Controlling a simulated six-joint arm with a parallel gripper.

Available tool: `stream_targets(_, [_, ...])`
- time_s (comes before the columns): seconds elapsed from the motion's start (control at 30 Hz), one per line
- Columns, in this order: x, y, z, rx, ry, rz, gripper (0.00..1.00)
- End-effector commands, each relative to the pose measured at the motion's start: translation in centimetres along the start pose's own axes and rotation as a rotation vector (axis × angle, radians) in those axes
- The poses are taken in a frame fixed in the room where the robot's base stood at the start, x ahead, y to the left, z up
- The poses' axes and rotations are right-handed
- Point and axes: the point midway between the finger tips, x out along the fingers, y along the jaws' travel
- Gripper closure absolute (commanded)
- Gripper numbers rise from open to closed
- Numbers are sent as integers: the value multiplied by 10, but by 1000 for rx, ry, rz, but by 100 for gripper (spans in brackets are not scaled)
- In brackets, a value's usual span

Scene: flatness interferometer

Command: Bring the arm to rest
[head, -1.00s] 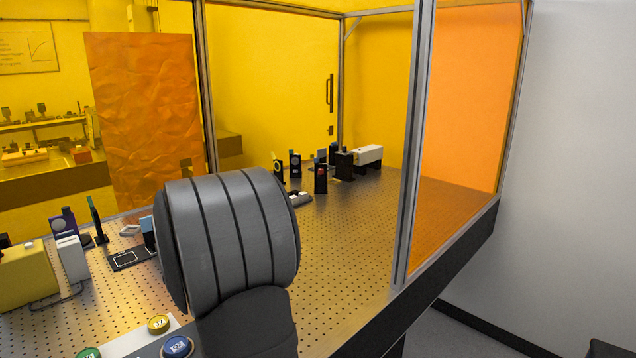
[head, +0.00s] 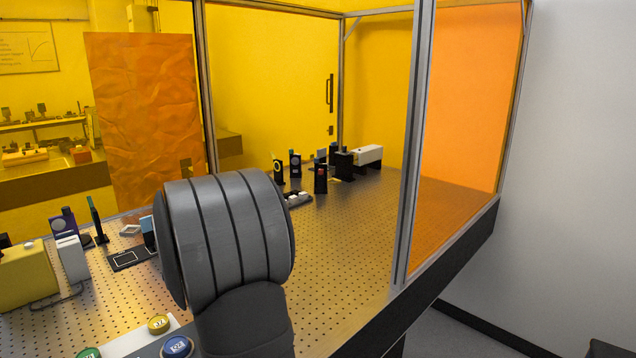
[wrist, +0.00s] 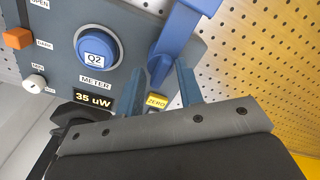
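My gripper (wrist: 164,88) shows in the wrist view with its two blue fingers apart and nothing visible held between them. It is over a grey control panel (wrist: 135,20), and a yellow ZERO button (wrist: 157,100) shows between the fingers. A blue bar or lever (wrist: 185,32) lies just beyond the fingertips; I cannot tell whether they touch it. In the head view a large grey link of my arm fills the lower middle, and the gripper itself is hidden.
The panel has a blue Q2 knob (wrist: 96,48), an orange switch (wrist: 17,38), a white knob (wrist: 35,82) and a display reading 35 uW (wrist: 94,98). The perforated optical table (head: 345,235) has open room at right. A metal post (head: 415,150) stands at its front edge.

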Motion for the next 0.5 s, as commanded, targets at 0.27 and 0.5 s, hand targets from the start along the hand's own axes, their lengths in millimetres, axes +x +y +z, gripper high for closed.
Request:
stream_targets(0.27, [-59,-1,0,8,-3,-4,66])
stream_targets(0.5, [-92,-1,0,9,-1,-2,66])
